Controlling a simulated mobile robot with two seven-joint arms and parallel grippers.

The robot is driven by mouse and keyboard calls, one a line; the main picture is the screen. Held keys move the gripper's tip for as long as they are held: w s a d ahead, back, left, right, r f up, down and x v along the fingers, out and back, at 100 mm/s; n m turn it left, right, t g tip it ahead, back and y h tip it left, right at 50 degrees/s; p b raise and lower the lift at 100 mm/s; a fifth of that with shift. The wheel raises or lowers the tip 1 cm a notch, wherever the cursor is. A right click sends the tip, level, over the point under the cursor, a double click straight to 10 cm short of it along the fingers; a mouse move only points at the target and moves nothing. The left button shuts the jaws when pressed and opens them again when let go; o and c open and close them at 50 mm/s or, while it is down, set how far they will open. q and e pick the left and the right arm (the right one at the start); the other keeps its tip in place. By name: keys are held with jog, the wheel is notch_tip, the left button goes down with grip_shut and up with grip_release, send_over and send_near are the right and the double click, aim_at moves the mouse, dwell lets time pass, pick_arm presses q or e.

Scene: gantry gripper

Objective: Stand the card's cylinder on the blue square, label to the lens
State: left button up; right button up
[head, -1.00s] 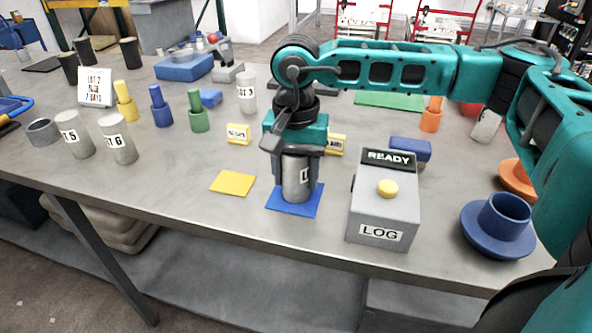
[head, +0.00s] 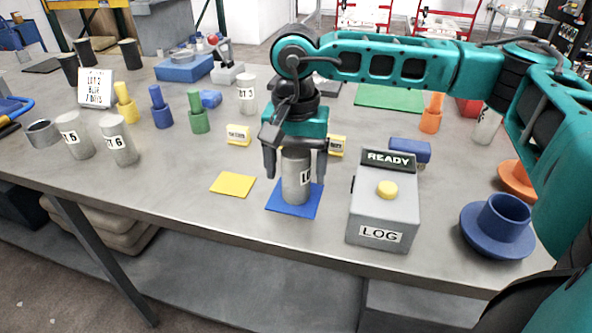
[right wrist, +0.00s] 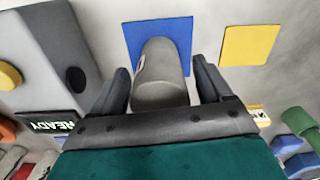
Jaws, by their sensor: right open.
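A grey cylinder (head: 296,178) stands upright on the blue square (head: 293,208). The right wrist view shows the cylinder (right wrist: 160,75) between the spread fingers, with gaps on both sides. The white card (head: 96,88) stands at the back left; its small text includes "BLUE" and "7 DAYS". I cannot make out a lens. My left gripper is not in view.
The grey LOG box (head: 383,215) with a yellow button and READY display stands close right of the blue square. A yellow square (head: 233,184) lies to the left. Other labelled cylinders (head: 118,140) stand at the left. A blue flanged part (head: 497,228) sits at the right.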

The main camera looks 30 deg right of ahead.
notch_tip(320, 180, up, 11)
jog(key=shift+f, duration=0.2)
dwell(0.6)
